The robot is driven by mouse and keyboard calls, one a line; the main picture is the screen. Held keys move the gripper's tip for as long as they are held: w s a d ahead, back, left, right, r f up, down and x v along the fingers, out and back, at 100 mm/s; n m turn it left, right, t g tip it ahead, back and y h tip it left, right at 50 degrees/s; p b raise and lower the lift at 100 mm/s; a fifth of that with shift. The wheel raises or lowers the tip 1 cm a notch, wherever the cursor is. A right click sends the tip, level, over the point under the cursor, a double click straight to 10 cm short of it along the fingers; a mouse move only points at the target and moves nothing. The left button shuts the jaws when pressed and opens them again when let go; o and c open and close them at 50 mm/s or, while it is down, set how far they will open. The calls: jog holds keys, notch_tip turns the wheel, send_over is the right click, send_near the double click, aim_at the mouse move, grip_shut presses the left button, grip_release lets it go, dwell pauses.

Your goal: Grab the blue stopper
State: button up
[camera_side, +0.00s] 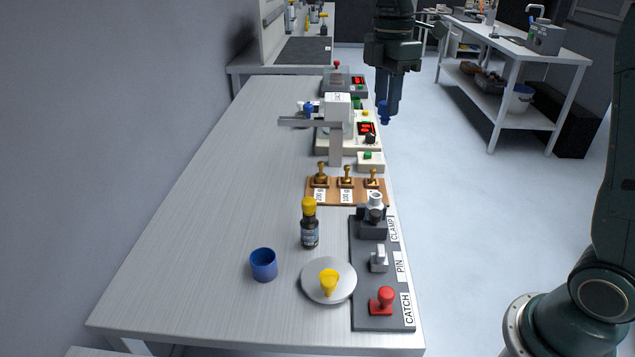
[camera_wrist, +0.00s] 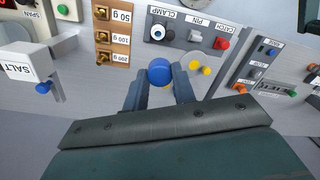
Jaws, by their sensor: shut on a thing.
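The blue stopper (camera_side: 384,118) is at the lower tip of my gripper (camera_side: 386,106) in the side view, in the air by the right edge of the table. In the wrist view its round blue top (camera_wrist: 159,71) sits between the two fingers of my gripper (camera_wrist: 158,80). My gripper is shut on it. The lower part of the stopper is hidden in the wrist view.
The white salt hopper (camera_side: 338,100) stands left of my gripper. Brass weights (camera_side: 346,177) sit on a wooden board. Nearer are the clamp, pin and catch panel (camera_side: 360,285), a dark bottle (camera_side: 309,231), a blue cup (camera_side: 263,266) and a plate (camera_side: 315,293) with a yellow funnel-like piece (camera_side: 328,281).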

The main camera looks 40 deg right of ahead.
jog(key=shift+r, duration=1.15)
